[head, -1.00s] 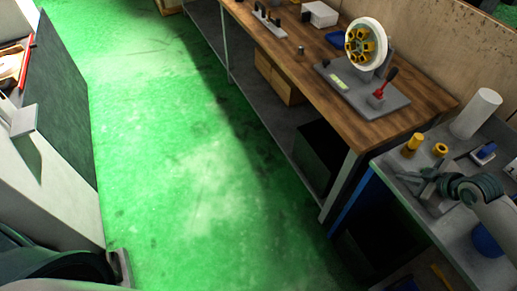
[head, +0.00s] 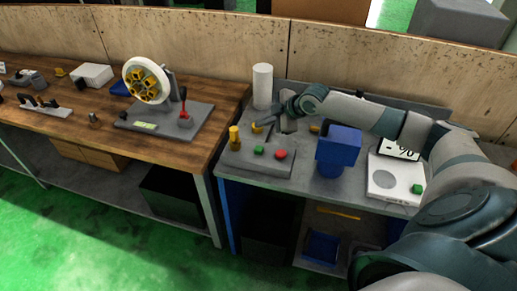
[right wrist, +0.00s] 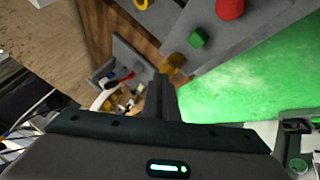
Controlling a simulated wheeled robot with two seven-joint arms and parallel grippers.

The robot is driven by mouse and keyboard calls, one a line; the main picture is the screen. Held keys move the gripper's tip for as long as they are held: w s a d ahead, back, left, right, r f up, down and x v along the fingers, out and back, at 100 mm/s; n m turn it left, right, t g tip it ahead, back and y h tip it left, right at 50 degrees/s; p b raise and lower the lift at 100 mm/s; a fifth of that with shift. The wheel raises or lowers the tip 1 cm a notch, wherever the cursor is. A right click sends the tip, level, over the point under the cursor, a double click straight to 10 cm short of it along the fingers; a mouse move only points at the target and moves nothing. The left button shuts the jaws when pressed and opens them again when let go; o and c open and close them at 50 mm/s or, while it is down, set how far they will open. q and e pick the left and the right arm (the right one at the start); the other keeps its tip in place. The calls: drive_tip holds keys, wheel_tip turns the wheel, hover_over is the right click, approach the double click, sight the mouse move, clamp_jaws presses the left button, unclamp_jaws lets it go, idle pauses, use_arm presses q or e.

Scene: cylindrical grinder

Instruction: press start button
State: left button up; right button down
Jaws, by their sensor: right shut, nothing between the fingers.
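The green button (head: 259,150) sits beside a red button (head: 281,154) on a grey control panel (head: 262,164), at the front of the right-hand bench. My right gripper (head: 263,123) is shut and empty, above the rear of the panel, behind and apart from the green button. In the right wrist view the green button (right wrist: 198,38) and red button (right wrist: 230,8) show beyond my shut fingers (right wrist: 163,82), up and to the right of them. No label is readable on the buttons. My left gripper is not in view.
A yellow knob (head: 234,137) and yellow ring (head: 257,127) are near the panel's left and rear. A white cylinder (head: 262,86) stands behind, a blue box-shaped device (head: 338,148) to the right, and a white scale (head: 395,180) farther right. The wooden bench (head: 190,152) adjoins on the left.

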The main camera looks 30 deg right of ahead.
drive_tip(key=b, duration=0.5)
hover_over(262, 150)
wheel_tip(262, 150, down, 6)
drive_tip(key=shift+w+d+f, duration=0.1)
drive_tip(key=shift+w, duration=0.05)
drive_tip(key=shift+f+b, duration=0.65)
drive_tip(key=shift+f, duration=0.55)
drive_tip(key=shift+f, duration=0.2)
idle(0.8)
drive_tip(key=shift+f, duration=0.25)
drive_tip(key=shift+f+b, duration=0.4)
drive_tip(key=shift+f, duration=0.2)
idle(0.9)
drive_tip(key=shift+r, duration=0.15)
idle(0.3)
drive_tip(key=shift+r+p, duration=0.85)
drive_tip(key=shift+r, duration=0.05)
